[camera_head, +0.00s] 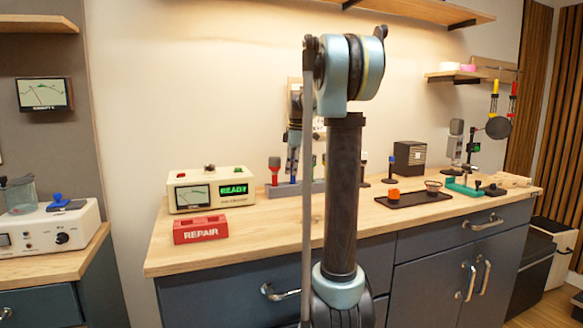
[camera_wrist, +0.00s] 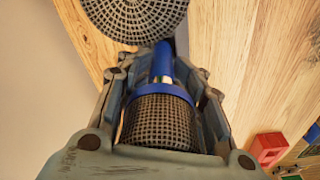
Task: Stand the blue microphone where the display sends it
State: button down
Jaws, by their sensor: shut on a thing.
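The blue microphone (camera_wrist: 160,98) is between my gripper's fingers (camera_wrist: 163,85) in the wrist view. Its dark mesh head faces the camera, and its blue collar and handle point away. In the head view my gripper (camera_head: 293,160) is down at the grey rack (camera_head: 310,187), partly hidden by my arm. Whether the microphone's foot is still in the rack cannot be told. The cream display box (camera_head: 185,195) shows READY in green (camera_head: 233,189). A red block marked REPAIR (camera_head: 200,230) stands in front of it.
A microphone with a red band (camera_head: 274,168) stands at the rack's left. A black tray (camera_head: 415,199), a dark speaker box (camera_head: 410,158) and a green stand (camera_head: 462,187) are to the right.

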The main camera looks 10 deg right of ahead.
jog(key=shift+f, duration=1.45)
jog(key=c, duration=1)
grip_release()
jog(key=r, duration=0.4)
jog(key=d+r, duration=0.1)
jog(key=r, duration=0.6)
jog(key=shift+s+d+r, duration=0.1)
jog(key=shift+d+r, duration=0.1)
jog(key=shift+r, duration=0.15)
